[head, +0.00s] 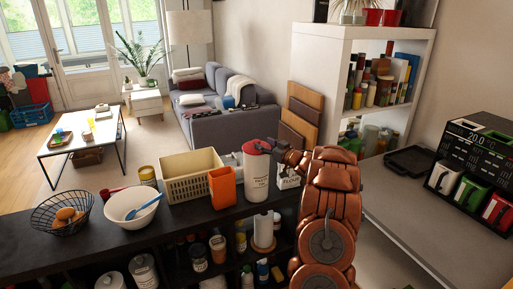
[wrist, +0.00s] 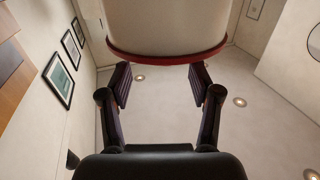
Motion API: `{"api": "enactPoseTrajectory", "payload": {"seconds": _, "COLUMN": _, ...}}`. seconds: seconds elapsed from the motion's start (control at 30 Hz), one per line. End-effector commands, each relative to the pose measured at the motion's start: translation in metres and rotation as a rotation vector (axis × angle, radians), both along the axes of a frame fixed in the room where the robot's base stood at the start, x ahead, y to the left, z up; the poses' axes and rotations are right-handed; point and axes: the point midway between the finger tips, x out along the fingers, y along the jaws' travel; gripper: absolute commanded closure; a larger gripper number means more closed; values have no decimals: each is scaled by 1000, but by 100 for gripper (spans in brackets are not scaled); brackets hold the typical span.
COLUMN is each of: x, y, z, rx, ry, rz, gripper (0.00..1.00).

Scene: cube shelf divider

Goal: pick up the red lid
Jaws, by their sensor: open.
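The red lid (head: 257,146) sits on top of a tall white canister (head: 257,180) on the dark shelf top in the head view. In the wrist view the red lid (wrist: 167,59) shows as a curved red rim along the end of the pale canister (wrist: 165,22). My gripper (head: 273,148) is at lid height, just right of the lid in the head view. In the wrist view my gripper (wrist: 160,75) is open, one finger on each side, with the rim just beyond the fingertips and nothing held. Whether a finger touches the lid cannot be told.
A flour package (head: 288,178) stands close right of the canister, partly behind my arm. An orange container (head: 222,188), a cream basket (head: 190,182) and a white bowl (head: 131,212) with a blue utensil stand to the left. A wire basket (head: 62,212) is further left.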

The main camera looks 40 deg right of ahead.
Motion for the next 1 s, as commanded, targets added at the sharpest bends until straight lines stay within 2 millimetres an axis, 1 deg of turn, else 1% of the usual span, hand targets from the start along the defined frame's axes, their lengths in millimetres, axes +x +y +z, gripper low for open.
{"api": "enactPoseTrajectory", "payload": {"seconds": 0.23, "x": 29, "y": 8, "z": 6, "rx": 1, "ry": -1, "rz": 4, "gripper": 37}}
{"api": "enactPoseTrajectory", "payload": {"seconds": 0.4, "x": 45, "y": 6, "z": 2, "rx": 1, "ry": 1, "rz": 0, "gripper": 37}}
{"api": "enactPoseTrajectory", "payload": {"seconds": 0.5, "x": 48, "y": 6, "z": 1, "rx": 0, "ry": 1, "rz": -1, "gripper": 37}}
{"api": "enactPoseTrajectory", "payload": {"seconds": 0.7, "x": 48, "y": 6, "z": 1, "rx": 0, "ry": 1, "rz": -1, "gripper": 38}}
{"api": "enactPoseTrajectory", "payload": {"seconds": 1.0, "x": 48, "y": 6, "z": 1, "rx": 0, "ry": 1, "rz": 0, "gripper": 69}}
